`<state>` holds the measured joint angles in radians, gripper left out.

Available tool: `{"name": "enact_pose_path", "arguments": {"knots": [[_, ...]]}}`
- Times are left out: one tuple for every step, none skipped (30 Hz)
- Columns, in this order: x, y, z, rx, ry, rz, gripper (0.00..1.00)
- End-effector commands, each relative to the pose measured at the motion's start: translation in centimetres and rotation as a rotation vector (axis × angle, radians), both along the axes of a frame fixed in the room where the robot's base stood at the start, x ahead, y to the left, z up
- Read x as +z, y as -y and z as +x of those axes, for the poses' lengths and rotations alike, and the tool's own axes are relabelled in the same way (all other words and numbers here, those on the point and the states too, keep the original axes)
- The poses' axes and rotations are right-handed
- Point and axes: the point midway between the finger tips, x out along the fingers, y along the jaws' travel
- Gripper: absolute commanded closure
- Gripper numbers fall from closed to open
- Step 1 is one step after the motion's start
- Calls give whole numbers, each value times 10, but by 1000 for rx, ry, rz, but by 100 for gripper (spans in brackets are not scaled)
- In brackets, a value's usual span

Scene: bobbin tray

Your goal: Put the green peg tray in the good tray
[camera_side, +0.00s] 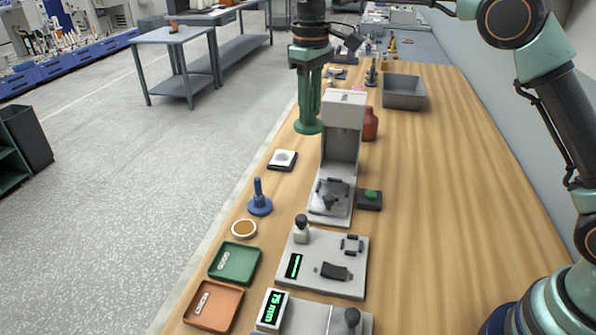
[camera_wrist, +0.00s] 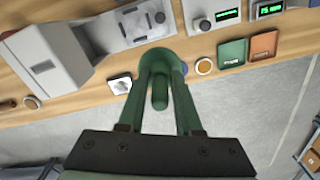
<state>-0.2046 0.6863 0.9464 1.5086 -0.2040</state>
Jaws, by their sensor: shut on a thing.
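My gripper (camera_side: 308,105) is shut on the green peg tray (camera_side: 308,127), a round green base with an upright peg. It hangs above the left edge of the bench, beside the white machine. In the wrist view the green peg tray (camera_wrist: 159,93) sits between the fingers, its peg in the middle. A green square tray (camera_side: 234,262) and an orange square tray (camera_side: 213,305) lie at the near left of the bench. Each has a pale label too small to read, so I cannot tell by words which is the good tray. Both trays look empty.
A blue peg tray (camera_side: 259,205) stands on the bench near a small amber dish (camera_side: 244,229). A white machine (camera_side: 342,140), a grey gauge plate (camera_side: 325,262) and a display unit (camera_side: 272,310) stand to the right. A grey bin (camera_side: 404,92) is further back. The right side is clear.

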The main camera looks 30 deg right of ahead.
Motion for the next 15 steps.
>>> {"name": "enact_pose_path", "arguments": {"knots": [[-2,-28,-3,34,-2,-1,100],[-2,-43,-5,48,-1,0,100],[-4,-63,-9,68,-2,-1,100],[-4,-77,-12,82,-1,0,100],[-5,-92,-16,96,-1,0,100],[-6,-110,-21,113,0,0,100],[-7,-123,-25,126,0,0,100],[-8,-135,-30,137,0,0,100],[-9,-150,-36,153,-1,0,100],[-9,-160,-40,163,-1,0,100],[-10,-170,-44,172,0,0,100],[-11,-181,-50,184,-1,0,100],[-11,-189,-53,191,-1,0,100],[-11,-195,-57,197,0,0,100],[-12,-202,-60,204,0,0,100]]}}
